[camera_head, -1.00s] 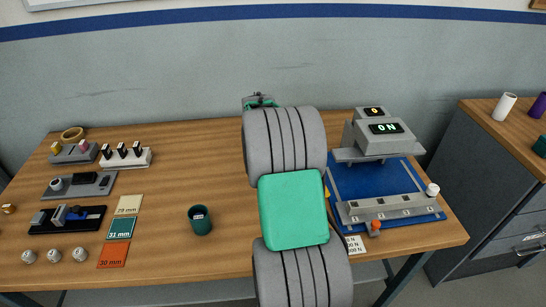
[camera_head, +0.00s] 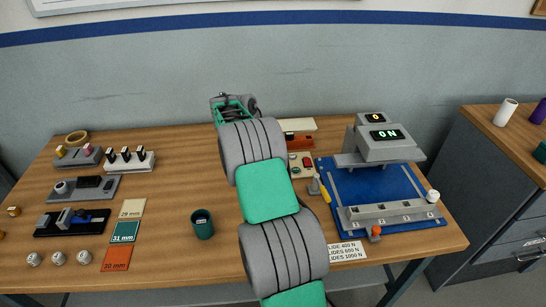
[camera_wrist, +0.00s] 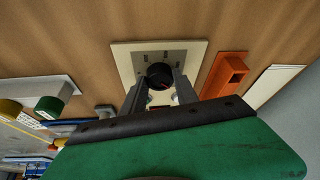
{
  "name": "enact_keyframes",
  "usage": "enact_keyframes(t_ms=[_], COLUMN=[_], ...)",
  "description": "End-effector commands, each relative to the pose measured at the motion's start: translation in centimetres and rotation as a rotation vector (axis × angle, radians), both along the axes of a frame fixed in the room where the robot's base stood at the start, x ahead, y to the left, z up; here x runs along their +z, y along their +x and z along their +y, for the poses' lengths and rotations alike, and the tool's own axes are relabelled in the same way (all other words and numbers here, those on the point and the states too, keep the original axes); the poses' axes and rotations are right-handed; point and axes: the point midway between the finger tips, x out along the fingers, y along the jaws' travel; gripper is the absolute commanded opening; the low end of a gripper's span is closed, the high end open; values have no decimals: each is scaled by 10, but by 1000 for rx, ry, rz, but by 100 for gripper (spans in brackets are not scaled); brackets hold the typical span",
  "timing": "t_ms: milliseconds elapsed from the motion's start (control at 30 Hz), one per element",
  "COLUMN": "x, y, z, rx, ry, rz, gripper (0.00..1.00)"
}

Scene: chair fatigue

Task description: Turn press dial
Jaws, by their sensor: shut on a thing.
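A round black dial (camera_wrist: 158,73) with a small red mark sits on a cream plate (camera_wrist: 122,56) in the wrist view. My gripper (camera_wrist: 161,86) has its two grey fingers on either side of the dial, shut on it; the exact contact is partly hidden. In the head view, my arm hides the dial and the fingertips. The grey press (camera_head: 385,142) stands at the right on a blue base (camera_head: 355,182), with lit displays reading "ON" and "0".
An orange block (camera_wrist: 226,74) lies right of the dial plate. A control box with red and green buttons (camera_head: 296,168) is left of the press. A dark green cup (camera_head: 202,225), size cards (camera_head: 124,231) and several fixtures (camera_head: 74,222) occupy the table's left. Bare wood lies around the cup.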

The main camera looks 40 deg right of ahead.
Motion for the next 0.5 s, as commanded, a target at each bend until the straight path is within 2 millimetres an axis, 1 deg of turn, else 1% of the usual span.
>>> enact_keyframes(t_ms=[100,300,500], x=[5,6,5], y=[2,2,3], z=[0,-1,-2], rx=[-110,-284,-421], ry=[0,1,1], rz=[1,2,2], gripper=[0,0,0])
